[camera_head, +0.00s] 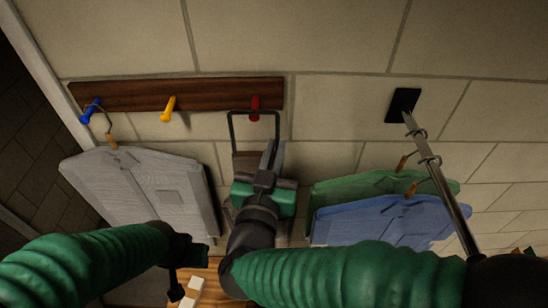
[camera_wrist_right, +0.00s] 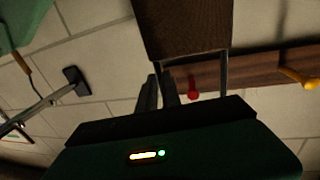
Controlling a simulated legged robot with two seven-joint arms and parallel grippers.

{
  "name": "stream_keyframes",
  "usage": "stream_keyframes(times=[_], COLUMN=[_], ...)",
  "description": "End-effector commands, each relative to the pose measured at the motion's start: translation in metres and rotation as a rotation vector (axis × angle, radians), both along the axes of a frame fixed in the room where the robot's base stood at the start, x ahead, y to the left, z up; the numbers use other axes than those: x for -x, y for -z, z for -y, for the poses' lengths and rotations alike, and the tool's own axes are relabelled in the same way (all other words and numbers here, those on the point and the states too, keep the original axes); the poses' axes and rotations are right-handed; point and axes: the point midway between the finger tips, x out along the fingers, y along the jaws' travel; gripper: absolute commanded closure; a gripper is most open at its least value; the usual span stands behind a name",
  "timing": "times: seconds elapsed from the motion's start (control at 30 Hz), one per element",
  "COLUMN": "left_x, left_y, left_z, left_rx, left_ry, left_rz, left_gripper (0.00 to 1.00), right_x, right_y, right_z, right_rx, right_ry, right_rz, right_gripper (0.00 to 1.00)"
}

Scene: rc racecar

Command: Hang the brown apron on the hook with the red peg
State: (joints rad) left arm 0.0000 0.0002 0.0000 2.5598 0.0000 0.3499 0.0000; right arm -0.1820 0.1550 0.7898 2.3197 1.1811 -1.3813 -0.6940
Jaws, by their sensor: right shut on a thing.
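The red peg (camera_head: 255,103) is at the right end of the dark wooden rack (camera_head: 215,93) on the wall. It also shows in the right wrist view (camera_wrist_right: 193,88). My right gripper (camera_head: 271,153) is shut on the brown apron, just below the rack. The apron's brown body (camera_wrist_right: 187,28) shows in the wrist view and is mostly hidden behind the gripper in the head view. Its dark square neck loop (camera_head: 232,130) stands up, its top crossing the red peg in the picture. I cannot tell if it is around the peg. My left gripper (camera_head: 187,262) is low at left, its fingers unclear.
A grey apron (camera_head: 140,190) hangs from the blue peg (camera_head: 90,112). The yellow peg (camera_head: 168,106) is bare. Green (camera_head: 345,188) and blue (camera_head: 375,222) aprons hang from a metal rod (camera_head: 445,190) at right. White blocks (camera_head: 190,292) lie below my left gripper.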

Motion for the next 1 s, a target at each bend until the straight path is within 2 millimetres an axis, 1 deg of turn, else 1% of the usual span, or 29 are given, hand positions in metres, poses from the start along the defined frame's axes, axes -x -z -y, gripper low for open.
stream_keyframes(times=[0.3,0.73,0.8,1.0], left_x=[0.0,0.0,0.0,0.0], left_y=[0.004,0.007,0.013,0.022], left_z=[0.0,0.0,0.0,0.0], left_rx=[0.0,0.0,0.0,0.0], left_ry=[0.0,0.0,0.0,0.0], left_rz=[0.0,0.0,0.0,0.0], left_gripper=[0.64,0.64,0.64,0.64], right_x=[-0.025,-0.054,-0.058,-0.065], right_y=[0.002,0.003,0.009,0.018], right_z=[0.0,0.0,0.0,0.0], right_rx=[-0.002,-0.002,-0.002,0.0], right_ry=[0.001,0.001,0.0,-0.001], right_rz=[0.001,0.002,0.002,0.002], right_gripper=[1.0,1.0,1.0,1.0])
